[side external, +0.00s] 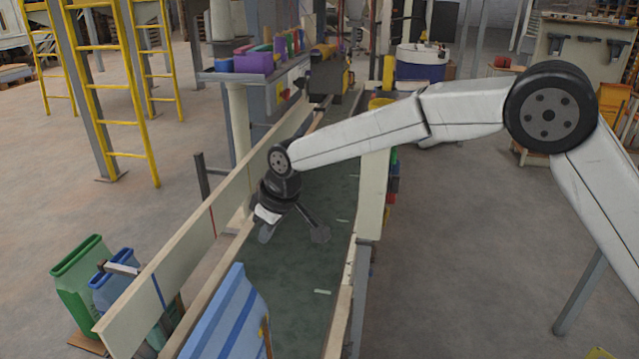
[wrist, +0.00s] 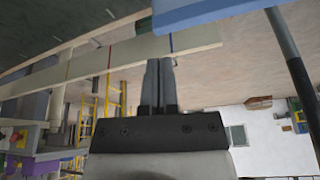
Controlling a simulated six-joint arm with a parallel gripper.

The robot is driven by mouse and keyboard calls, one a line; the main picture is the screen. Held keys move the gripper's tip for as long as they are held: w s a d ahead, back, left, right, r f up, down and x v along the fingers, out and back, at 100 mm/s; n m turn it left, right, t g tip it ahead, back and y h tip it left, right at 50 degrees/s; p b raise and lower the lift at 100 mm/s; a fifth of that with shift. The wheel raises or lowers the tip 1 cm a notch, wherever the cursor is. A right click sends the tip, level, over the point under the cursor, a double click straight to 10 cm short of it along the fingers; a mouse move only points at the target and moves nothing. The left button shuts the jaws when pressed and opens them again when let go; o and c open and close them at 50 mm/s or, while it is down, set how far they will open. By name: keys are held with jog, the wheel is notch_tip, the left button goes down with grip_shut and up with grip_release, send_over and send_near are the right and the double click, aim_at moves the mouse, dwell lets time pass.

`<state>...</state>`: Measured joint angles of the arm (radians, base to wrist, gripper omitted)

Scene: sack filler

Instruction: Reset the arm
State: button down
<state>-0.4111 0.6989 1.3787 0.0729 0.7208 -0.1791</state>
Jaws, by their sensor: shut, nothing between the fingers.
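My gripper (side external: 268,214) hangs over the dark green conveyor belt (side external: 290,275), near its left side wall, in the side external view. In the wrist view my gripper (wrist: 158,66) has its two fingers together with nothing between them. A blue sack (side external: 228,315) with darker blue stripes stands at the near end of the belt, apart from my gripper. A blue surface (wrist: 215,12) shows at the top of the wrist view; I cannot tell for certain that it is the sack.
A pale side board (side external: 175,265) runs along the belt's left. Green (side external: 78,280) and blue (side external: 112,285) sacks stand beyond it. A shelf with coloured bins (side external: 255,62) and a yellow ladder (side external: 115,90) stand further back. The floor (side external: 460,240) on the right is mostly open.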

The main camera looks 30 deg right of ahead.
jog(key=s+d+m+h, duration=0.1)
jog(key=s+d+m, duration=0.1)
jog(key=s+d, duration=0.4)
jog(key=s+d+m, duration=0.1)
jog(key=s+d, duration=0.3)
jog(key=d, duration=0.5)
jog(key=s+d+f+m, duration=0.1)
jog(key=s+d+f, duration=0.1)
jog(key=s+d, duration=0.3)
jog(key=s+d+f+m+h, duration=0.1)
jog(key=s+d, duration=0.3)
jog(key=s, duration=0.7)
jog(key=shift+s+d+f+m+g, duration=0.25)
jog(key=shift+d+f+m+g, duration=0.15)
jog(key=shift+f+m, duration=0.25)
